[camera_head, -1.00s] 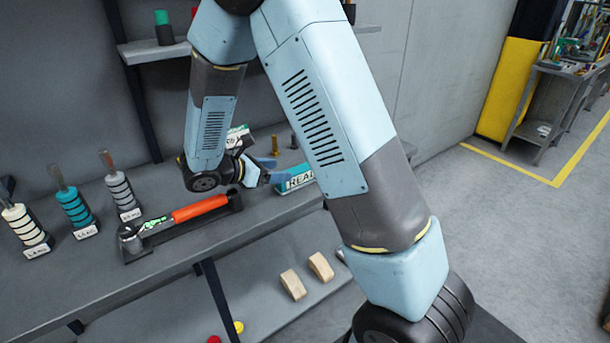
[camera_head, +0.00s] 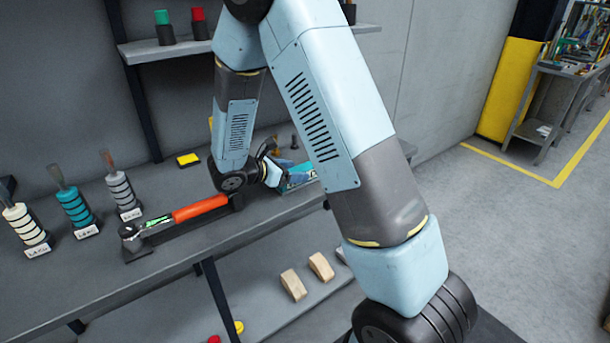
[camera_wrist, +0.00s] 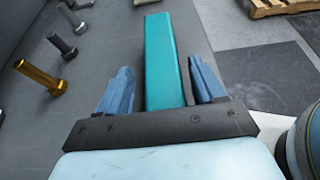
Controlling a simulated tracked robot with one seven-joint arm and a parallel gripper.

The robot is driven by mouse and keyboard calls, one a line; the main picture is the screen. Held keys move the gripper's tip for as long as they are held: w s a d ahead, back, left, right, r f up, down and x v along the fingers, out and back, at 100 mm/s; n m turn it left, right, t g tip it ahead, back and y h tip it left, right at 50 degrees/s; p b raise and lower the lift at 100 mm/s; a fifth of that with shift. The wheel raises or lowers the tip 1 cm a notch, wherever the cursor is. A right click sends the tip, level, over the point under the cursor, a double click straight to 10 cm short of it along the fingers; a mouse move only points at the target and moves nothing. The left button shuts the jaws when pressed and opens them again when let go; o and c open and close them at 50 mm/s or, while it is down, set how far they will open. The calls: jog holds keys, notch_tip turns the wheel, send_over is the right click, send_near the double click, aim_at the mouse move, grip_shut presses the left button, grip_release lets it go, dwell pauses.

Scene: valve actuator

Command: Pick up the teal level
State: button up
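The teal level (camera_wrist: 163,60) is a long teal bar on the grey bench. In the wrist view it runs away from me between the two blue fingers of my gripper (camera_wrist: 160,88). The fingers are open, one on each side, with a visible gap on the left and a smaller one on the right. In the head view the level (camera_head: 301,180) is mostly hidden behind my arm, and my gripper (camera_head: 286,172) is at its left end. How far the fingertips are above the bench is hard to tell.
An orange-handled torque wrench (camera_head: 200,208) lies left of my gripper on a black holder. A shelf (camera_head: 160,50) hangs above.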

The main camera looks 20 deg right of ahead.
grip_shut()
dwell(0.4)
